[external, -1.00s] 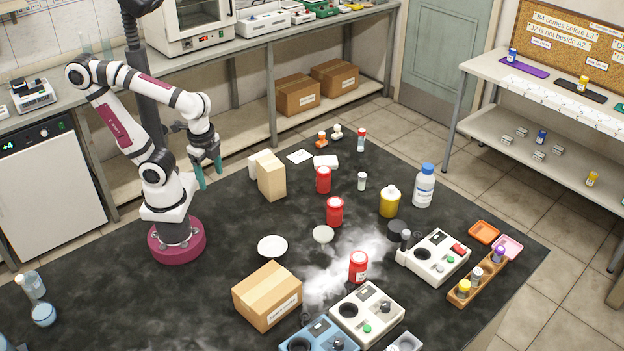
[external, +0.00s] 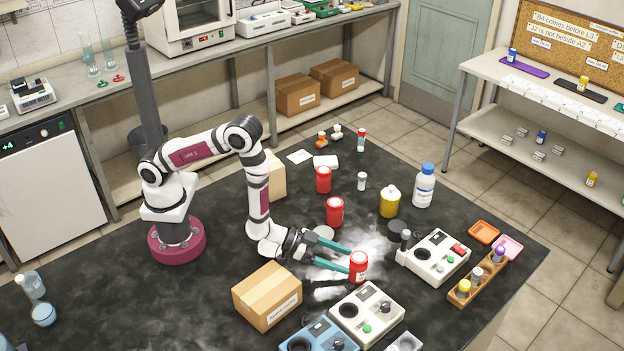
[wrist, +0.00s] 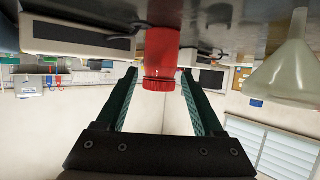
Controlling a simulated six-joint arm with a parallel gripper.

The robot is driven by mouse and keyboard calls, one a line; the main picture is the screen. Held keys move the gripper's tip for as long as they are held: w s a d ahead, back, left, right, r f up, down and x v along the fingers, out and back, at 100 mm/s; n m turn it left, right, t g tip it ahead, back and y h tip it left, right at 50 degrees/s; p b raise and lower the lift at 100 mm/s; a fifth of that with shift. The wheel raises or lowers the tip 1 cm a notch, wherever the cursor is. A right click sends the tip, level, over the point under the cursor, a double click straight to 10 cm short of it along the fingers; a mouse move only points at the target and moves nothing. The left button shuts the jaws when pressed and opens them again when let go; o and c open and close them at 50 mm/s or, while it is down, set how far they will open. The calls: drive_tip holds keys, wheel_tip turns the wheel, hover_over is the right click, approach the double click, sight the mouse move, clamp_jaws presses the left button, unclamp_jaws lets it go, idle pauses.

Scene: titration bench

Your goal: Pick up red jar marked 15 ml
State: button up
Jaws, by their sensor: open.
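Three red jars stand on the dark bench. The nearest red jar (external: 358,268) is by the white device, a second red jar (external: 335,213) stands behind it, and a third red jar (external: 323,180) is farther back. Their volume markings are too small to read. My gripper (external: 349,259) is open and low, its green fingers reaching right to the nearest jar. In the wrist view, which looks upside down, this red jar (wrist: 160,58) with its ribbed cap appears between the open fingertips (wrist: 159,82). I cannot tell whether either finger touches it.
A cardboard box (external: 268,296) stands close to my gripper's near side. A white device (external: 365,314) is in front of the nearest jar, and another white device (external: 438,257) is to its right. White haze covers the bench around the jar. A yellow jar (external: 390,201) stands behind.

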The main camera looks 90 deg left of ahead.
sight(358, 265)
drive_tip(key=x, duration=0.5)
drive_tip(key=shift+w+f, duration=0.1)
drive_tip(key=shift+w, duration=0.1)
drive_tip(key=c, duration=1)
